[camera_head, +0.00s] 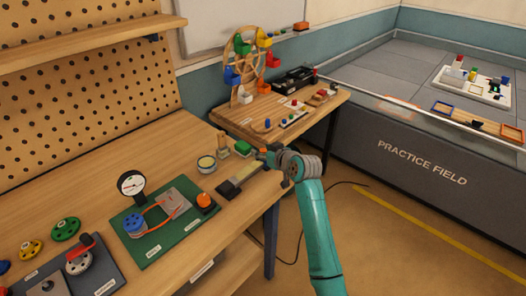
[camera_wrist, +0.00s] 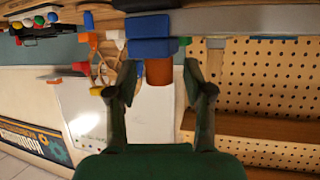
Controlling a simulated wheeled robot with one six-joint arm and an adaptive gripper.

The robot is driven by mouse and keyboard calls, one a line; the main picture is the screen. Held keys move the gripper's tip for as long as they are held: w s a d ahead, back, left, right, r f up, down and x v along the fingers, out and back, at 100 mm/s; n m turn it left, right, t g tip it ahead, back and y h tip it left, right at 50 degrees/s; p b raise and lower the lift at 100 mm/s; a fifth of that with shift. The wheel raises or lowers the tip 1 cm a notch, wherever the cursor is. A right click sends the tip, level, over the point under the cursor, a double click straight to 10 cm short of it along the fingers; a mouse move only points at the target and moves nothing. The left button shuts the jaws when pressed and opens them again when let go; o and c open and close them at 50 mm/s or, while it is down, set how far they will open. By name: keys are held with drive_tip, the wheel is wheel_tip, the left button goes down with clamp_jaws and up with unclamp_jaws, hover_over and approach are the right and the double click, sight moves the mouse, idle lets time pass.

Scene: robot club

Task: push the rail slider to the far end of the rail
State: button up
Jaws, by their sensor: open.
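I cannot clearly pick out the rail slider. A low strip with a dark end block (camera_head: 228,189) lies near the bench's front edge. A black elongated device (camera_head: 296,79) stands on the back table; which of these, if either, is the rail is too small to tell. My gripper (camera_head: 264,152) is above the bench's far right corner, beside a green block (camera_head: 243,148). In the wrist view its two fingers (camera_wrist: 162,82) are apart. An orange-brown block (camera_wrist: 159,71) and blue blocks (camera_wrist: 152,47) show beyond and between them; contact cannot be told.
A wheel with coloured buckets (camera_head: 247,65) stands on the back table. A green board with a gauge (camera_head: 132,185) and a round tin (camera_head: 206,163) are on the bench. A pegboard (camera_head: 80,90) rises behind. The practice field wall (camera_head: 420,160) is at right.

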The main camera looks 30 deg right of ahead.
drive_tip(key=v, duration=1.1)
drive_tip(key=shift+s, duration=0.35)
